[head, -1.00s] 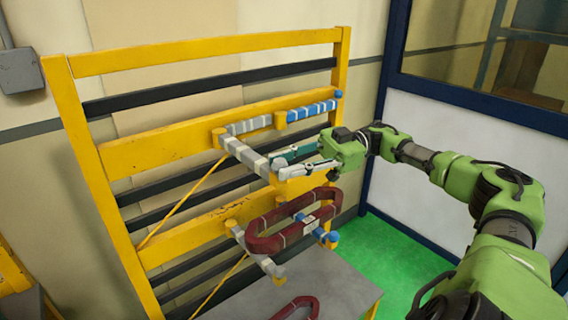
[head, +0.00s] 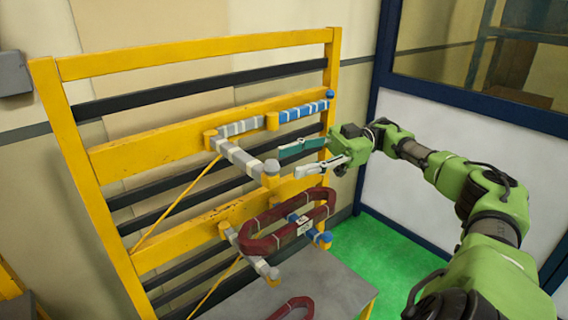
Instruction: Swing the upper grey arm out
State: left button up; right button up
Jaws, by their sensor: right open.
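The upper grey arm (head: 240,156) is a grey bar with pale bands. It juts from a yellow pivot (head: 210,140) on the yellow rack, out toward the camera, and ends in a grey ball over a yellow block (head: 271,176). My right gripper (head: 283,163) is open, its teal finger and white finger spread apart. Its tips are just right of the arm's end and appear empty; whether they touch it is hard to tell. My left gripper is not in view.
An upper blue arm (head: 303,111) lies along the rack's rail. Below, a dark red coil (head: 262,242) hangs on the lower grey arm (head: 266,269) and lower blue arm (head: 318,236). Another red coil (head: 294,308) lies on a grey table (head: 340,290).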

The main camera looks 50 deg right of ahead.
jog(key=shift+v, duration=1.6)
jog(key=shift+s+f, duration=0.1)
